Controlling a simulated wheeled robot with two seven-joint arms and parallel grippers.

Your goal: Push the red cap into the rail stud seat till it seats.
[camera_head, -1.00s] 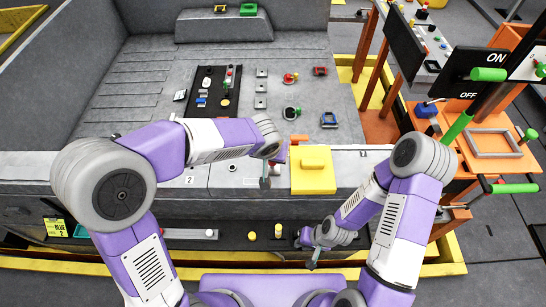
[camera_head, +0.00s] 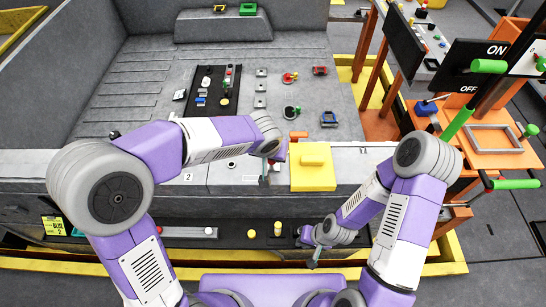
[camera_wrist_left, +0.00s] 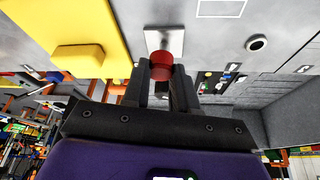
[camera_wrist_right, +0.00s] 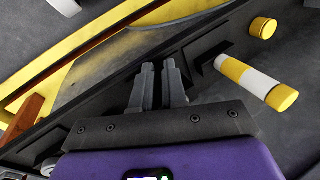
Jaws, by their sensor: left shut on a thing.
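The red cap (camera_wrist_left: 162,67) sits between the fingertips of my left gripper (camera_wrist_left: 162,72), which is shut on it. In the left wrist view the cap is right against or just in front of a pale metal plate (camera_wrist_left: 165,38), apparently the rail stud seat. The cap hides the stud, and I cannot tell whether they touch. In the head view my left gripper (camera_head: 265,180) points down at the bed's front rail, left of a yellow block; the cap is hidden there. My right gripper (camera_head: 313,262) is low in front of the bed, empty, its fingers (camera_wrist_right: 160,68) slightly apart.
A yellow-and-white peg (camera_wrist_right: 258,82) sticks out near my right gripper. An orange table (camera_head: 480,155) stands at the right.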

